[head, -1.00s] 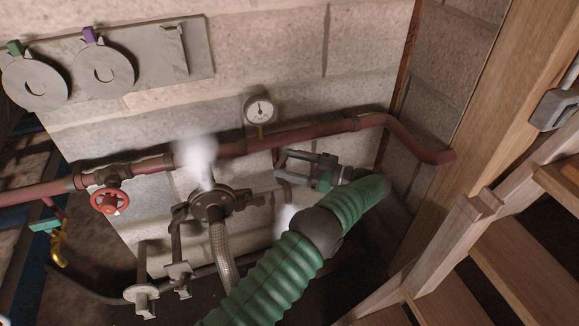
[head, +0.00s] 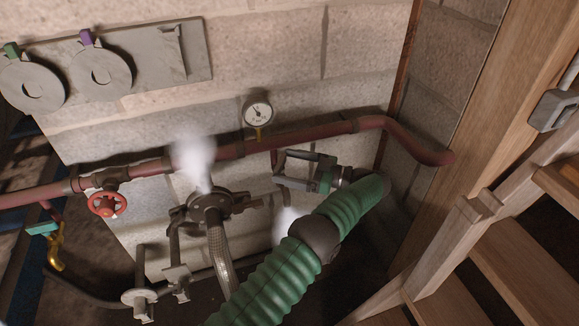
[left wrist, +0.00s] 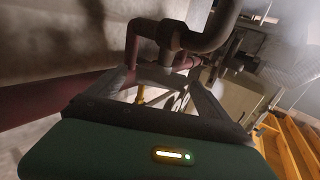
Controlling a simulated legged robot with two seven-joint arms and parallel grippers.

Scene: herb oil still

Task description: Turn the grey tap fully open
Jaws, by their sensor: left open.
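My left gripper (head: 281,169) is in front of the wall below the red pipe, its jaws apart and empty, fingers pointing left. In the left wrist view its two fingers (left wrist: 165,92) frame a gap, with a dark red pipe elbow beyond them. A dark round fitting (head: 211,205) with a braided hose sits left of the gripper, and white vapour rises above it. A grey bar-like part (head: 254,204) runs right from this fitting, just below the gripper. I cannot tell for sure that it is the grey tap, or how far it is turned. My right gripper is out of view.
A red pipe (head: 235,151) crosses the block wall, with a gauge (head: 257,113) above it and a red handwheel (head: 103,205) at left. Wooden stairs (head: 510,266) stand at right. Grey brackets (head: 139,298) stand below.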

